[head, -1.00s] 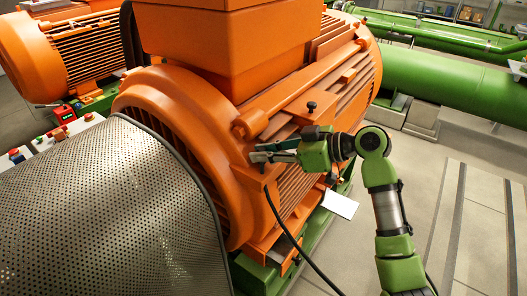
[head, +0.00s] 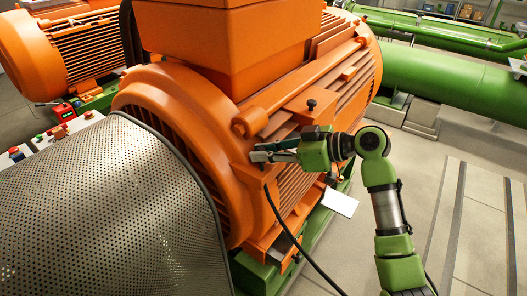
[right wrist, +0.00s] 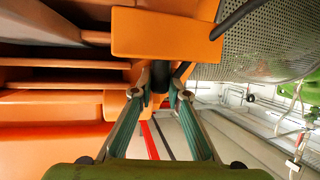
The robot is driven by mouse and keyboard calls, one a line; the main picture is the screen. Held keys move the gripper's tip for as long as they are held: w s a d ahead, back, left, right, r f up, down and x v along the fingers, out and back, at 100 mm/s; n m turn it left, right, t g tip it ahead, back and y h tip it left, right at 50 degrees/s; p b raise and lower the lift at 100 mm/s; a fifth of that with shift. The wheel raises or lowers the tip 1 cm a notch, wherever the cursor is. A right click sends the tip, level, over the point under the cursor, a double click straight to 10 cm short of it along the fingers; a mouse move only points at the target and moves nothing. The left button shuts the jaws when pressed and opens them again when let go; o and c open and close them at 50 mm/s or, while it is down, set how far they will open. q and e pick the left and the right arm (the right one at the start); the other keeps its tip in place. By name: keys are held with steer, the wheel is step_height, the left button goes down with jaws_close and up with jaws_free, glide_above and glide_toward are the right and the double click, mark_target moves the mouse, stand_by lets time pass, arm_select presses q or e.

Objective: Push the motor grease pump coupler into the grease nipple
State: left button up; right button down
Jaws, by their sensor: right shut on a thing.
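The large orange motor (head: 180,120) fills the middle of the head view. My right gripper (head: 258,152) is at the motor's near side, close to the edge of its round end ring. In the right wrist view its two fingers (right wrist: 160,94) close around a dark cylindrical piece, which I take for the coupler (right wrist: 160,76), below an orange block (right wrist: 166,32). A black hose (head: 290,232) hangs from beside the gripper in the head view. The grease nipple cannot be made out, so I cannot tell whether the coupler touches it. My left gripper is not in view.
A perforated metal guard (head: 100,210) stands at the left, close to the motor's end. A black knob (head: 311,105) sits on the motor above my gripper. A white sheet (head: 340,203) shows below it. Green pipes (head: 450,80) lie behind; the floor (head: 490,200) at right is clear.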

stand_by(0.4)
steer(key=c, duration=1.9)
jaws_free()
steer(key=v, duration=1.2)
